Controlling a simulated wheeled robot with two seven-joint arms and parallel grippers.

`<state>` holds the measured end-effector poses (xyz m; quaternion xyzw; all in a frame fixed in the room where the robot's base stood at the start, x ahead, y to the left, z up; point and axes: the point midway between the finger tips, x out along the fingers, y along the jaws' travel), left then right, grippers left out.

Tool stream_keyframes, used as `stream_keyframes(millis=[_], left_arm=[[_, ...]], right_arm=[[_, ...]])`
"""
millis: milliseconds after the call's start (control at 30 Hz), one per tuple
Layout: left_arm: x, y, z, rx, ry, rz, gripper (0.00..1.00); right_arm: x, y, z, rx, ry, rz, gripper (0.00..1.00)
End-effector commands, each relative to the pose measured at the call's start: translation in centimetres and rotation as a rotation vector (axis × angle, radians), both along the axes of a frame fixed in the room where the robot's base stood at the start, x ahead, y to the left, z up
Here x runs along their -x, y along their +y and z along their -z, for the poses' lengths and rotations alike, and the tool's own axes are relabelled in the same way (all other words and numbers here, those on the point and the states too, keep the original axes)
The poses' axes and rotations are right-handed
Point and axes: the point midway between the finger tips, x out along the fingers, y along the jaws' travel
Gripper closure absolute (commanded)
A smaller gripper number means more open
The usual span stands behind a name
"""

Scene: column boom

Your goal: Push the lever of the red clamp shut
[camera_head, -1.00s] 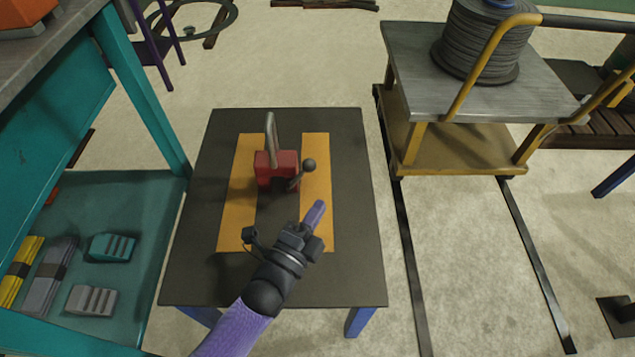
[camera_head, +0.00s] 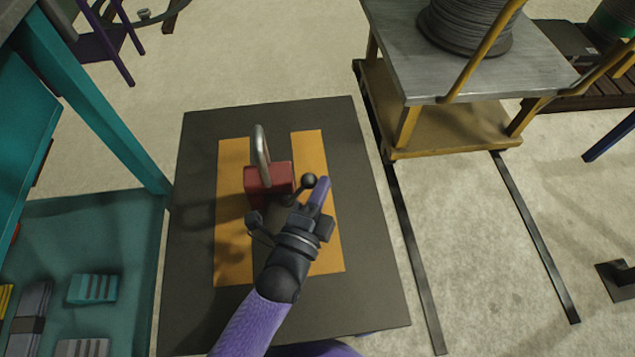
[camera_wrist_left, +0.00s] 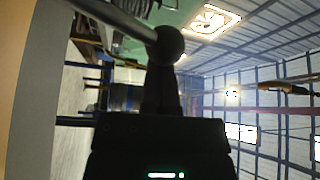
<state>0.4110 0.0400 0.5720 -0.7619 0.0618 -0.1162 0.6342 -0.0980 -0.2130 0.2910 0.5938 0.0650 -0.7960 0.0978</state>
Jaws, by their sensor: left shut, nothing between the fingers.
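The red clamp (camera_head: 268,179) stands on a dark table with two orange strips. A grey metal loop rises from its top. Its lever ends in a dark ball knob (camera_head: 309,181) on the clamp's right side; the knob also shows close up in the left wrist view (camera_wrist_left: 166,45). My left gripper (camera_head: 319,190) is shut and empty, with its purple tip just right of the knob. I cannot tell whether tip and knob touch. Part of the lever is hidden behind the gripper. My right gripper is not in view.
The dark table (camera_head: 370,290) has free room around the clamp. A teal shelf unit (camera_head: 100,230) with several small blocks stands at the left. A yellow cart (camera_head: 470,135) carrying a cable spool (camera_head: 465,30) stands at the right, beside dark floor rails.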

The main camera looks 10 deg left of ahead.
Motion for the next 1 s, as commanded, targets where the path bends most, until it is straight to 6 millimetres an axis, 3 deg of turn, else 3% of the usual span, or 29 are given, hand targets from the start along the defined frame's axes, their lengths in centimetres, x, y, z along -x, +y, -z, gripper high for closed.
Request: stream_keyframes(millis=[1000], left_arm=[[0.3,1.0,-0.8,0.127,-0.035,0.001,1.0]], right_arm=[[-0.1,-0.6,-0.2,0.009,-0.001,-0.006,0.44]])
